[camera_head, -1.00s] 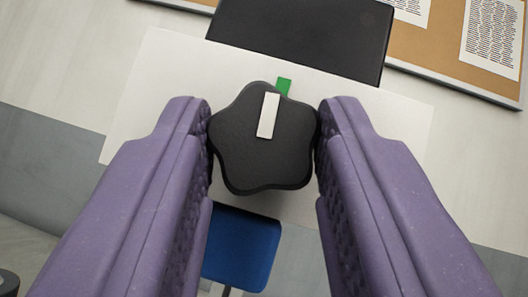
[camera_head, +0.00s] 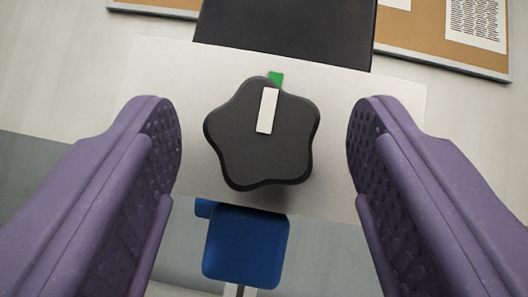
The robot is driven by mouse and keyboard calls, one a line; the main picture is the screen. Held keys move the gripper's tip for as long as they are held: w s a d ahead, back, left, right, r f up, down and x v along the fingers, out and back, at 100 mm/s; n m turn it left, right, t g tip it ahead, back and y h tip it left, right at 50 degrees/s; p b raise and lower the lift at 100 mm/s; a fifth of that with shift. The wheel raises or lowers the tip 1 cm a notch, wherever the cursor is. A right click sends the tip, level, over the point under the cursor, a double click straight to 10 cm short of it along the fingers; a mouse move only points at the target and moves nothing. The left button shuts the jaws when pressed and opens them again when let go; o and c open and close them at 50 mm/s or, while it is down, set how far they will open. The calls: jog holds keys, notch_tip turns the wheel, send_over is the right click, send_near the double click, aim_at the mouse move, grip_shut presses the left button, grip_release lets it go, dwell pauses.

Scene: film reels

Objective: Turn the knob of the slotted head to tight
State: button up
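The black star-shaped knob (camera_head: 245,155) sits on a pale panel (camera_head: 155,75) in the middle of the view. A white pointer bar (camera_head: 267,111) on it points up, tilted slightly right, toward a green mark (camera_head: 276,79) just above the knob's edge. The pointer's top end lies just below and a little left of the green mark. The mark's lower part is hidden behind the knob. My gripper (camera_head: 264,140) is open, with one purple finger on each side of the knob. Clear gaps separate both fingers from it.
A black flat part (camera_head: 285,30) is above the panel. A blue part (camera_head: 245,248) is below the knob. A cork board (camera_head: 425,35) with printed sheets hangs on the wall at the upper right.

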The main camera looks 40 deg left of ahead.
jog(key=v, duration=0.7)
jog(key=shift+s+d+f, duration=0.2)
jog(key=shift+d+f, duration=0.05)
jog(key=shift+f, duration=0.05)
